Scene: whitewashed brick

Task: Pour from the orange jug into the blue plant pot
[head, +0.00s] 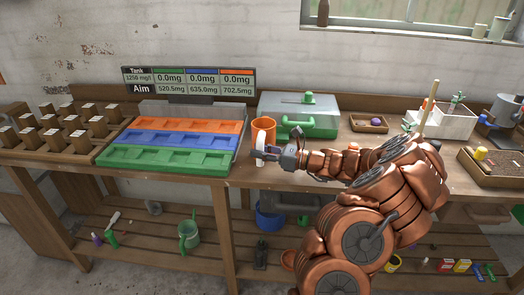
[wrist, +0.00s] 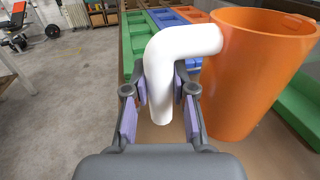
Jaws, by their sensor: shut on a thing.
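The orange jug (head: 263,130) stands upright at the front of the bench, just right of the coloured trays. Its white handle (wrist: 165,75) is between my gripper's fingers (wrist: 162,90) in the wrist view, and the gripper is shut on it. In the head view my gripper (head: 266,153) reaches in from the right. I cannot tell whether the jug touches the bench. Its contents are hidden. A round blue pot (head: 268,220) is on the lower shelf, partly hidden; the blue tray strip (head: 180,138) with square recesses lies left of the jug.
Orange (head: 196,127) and green (head: 165,159) tray strips flank the blue one. A green box (head: 298,118) stands behind and right of the jug. A rack of wooden blocks (head: 50,133) is at left.

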